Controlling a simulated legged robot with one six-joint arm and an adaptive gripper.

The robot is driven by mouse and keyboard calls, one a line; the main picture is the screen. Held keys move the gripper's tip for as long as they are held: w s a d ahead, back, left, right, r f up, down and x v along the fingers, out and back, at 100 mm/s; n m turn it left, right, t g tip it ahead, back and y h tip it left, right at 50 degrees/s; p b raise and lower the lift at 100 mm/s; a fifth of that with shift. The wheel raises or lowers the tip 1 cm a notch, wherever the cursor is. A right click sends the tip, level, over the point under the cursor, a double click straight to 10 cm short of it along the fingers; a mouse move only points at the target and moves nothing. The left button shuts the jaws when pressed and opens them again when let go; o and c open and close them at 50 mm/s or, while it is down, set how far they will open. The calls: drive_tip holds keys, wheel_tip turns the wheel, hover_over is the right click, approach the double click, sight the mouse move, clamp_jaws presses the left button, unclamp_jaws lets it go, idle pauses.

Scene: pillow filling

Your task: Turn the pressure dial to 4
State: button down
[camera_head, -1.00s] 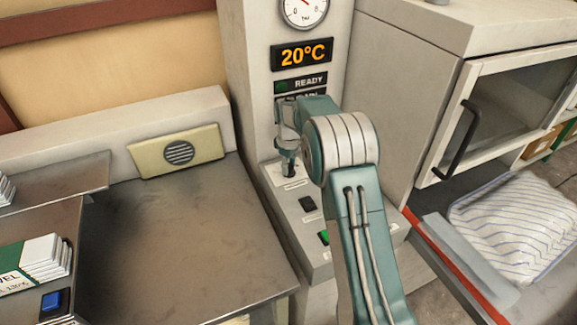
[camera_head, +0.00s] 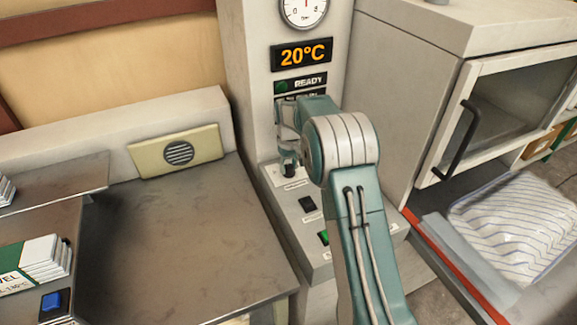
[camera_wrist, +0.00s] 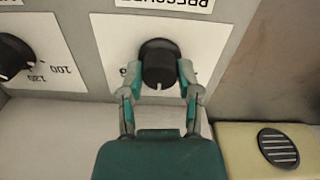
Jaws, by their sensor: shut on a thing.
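The black pressure dial (camera_wrist: 158,64) is on a white plate with an upside-down PRESSURE label (camera_wrist: 166,2) in the wrist view. Its white mark points straight down in that picture, toward my gripper. My gripper (camera_wrist: 160,74) is shut on the dial, with one teal finger on each side. The fingers hide most of the scale numbers. In the head view my gripper (camera_head: 289,160) reaches down to the dial (camera_head: 289,171) on the machine's sloping panel. A round gauge (camera_head: 304,11) above has its scale from 0 to 8; its top is cut off and its needle points about straight up.
A second black dial (camera_wrist: 13,55) with marks 100 and 120 is beside the pressure dial. The display (camera_head: 302,54) reads 20°C. A dark switch (camera_head: 307,204) and green button (camera_head: 324,237) are lower on the panel. A striped pillow (camera_head: 515,225) lies at right.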

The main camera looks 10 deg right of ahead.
sight(288, 165)
drive_tip(key=shift+f, duration=0.2)
drive_tip(key=shift+c, duration=1.5)
unclamp_jaws()
drive_tip(key=shift+r, duration=0.1)
wheel_tip(288, 165, up, 12)
drive_tip(key=shift+a, duration=0.1)
